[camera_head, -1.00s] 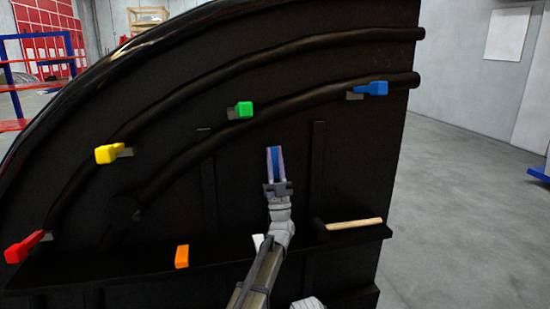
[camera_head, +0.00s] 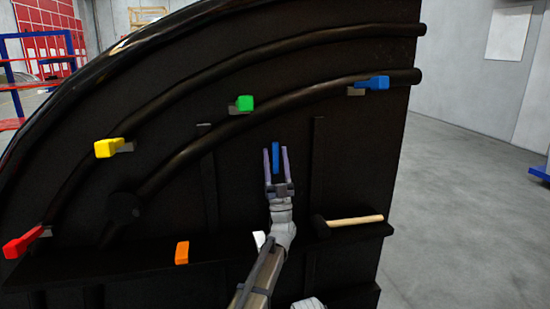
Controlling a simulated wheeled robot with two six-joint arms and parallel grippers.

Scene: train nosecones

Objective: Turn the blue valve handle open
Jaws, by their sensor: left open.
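The blue valve handle (camera_head: 375,83) sits at the end of the lower dark pipe, at the panel's upper right. It lies nearly level, with a grey piece at its left end. My left gripper (camera_head: 275,152) is in front of the panel, below and left of that handle and well apart from it. Its two fingers point up and are spread open. A narrow upright blue piece (camera_head: 276,153) shows between the fingers, with a gap on each side. I cannot tell what this piece is fixed to. My right gripper does not show.
Green (camera_head: 244,103), yellow (camera_head: 109,148) and red (camera_head: 22,243) handles sit along the pipes. A ledge holds an orange block (camera_head: 182,253), a white piece (camera_head: 260,239) and a dark-headed hammer (camera_head: 352,221). Open floor lies right of the panel (camera_head: 360,150).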

